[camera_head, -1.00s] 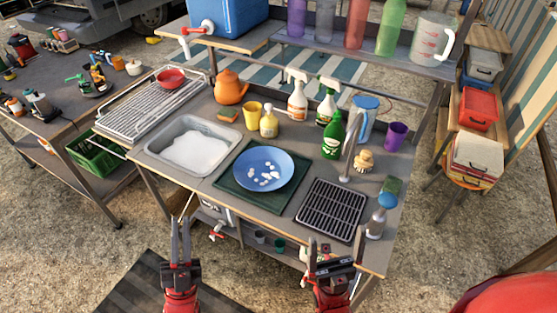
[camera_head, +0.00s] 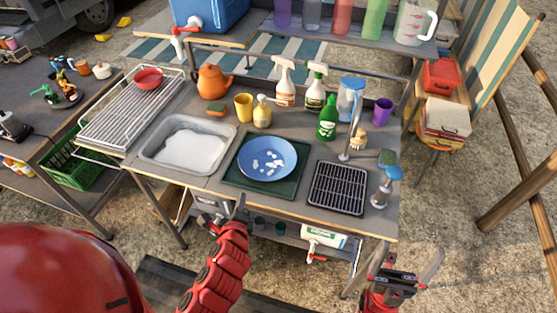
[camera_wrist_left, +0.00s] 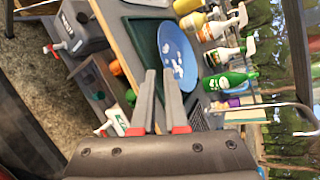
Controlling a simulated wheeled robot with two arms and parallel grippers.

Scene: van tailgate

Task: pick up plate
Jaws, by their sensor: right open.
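The blue plate (camera_head: 267,149) lies on a dark green mat (camera_head: 232,178) on the counter, with several small white pieces on it. The plate also shows in the left wrist view (camera_wrist_left: 176,48), beyond my fingertips and apart from them. My left gripper (camera_head: 228,207) is in front of the counter's front edge, below the plate in the picture. In the left wrist view its fingers (camera_wrist_left: 162,84) stand a little apart with nothing between them. My right gripper (camera_head: 405,266) is open and empty, off the counter's front right corner.
A sink with foam (camera_head: 145,152) is left of the mat, and a black grill rack (camera_head: 338,188) is right of it. The counter's front edge lies between my left gripper and the plate.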

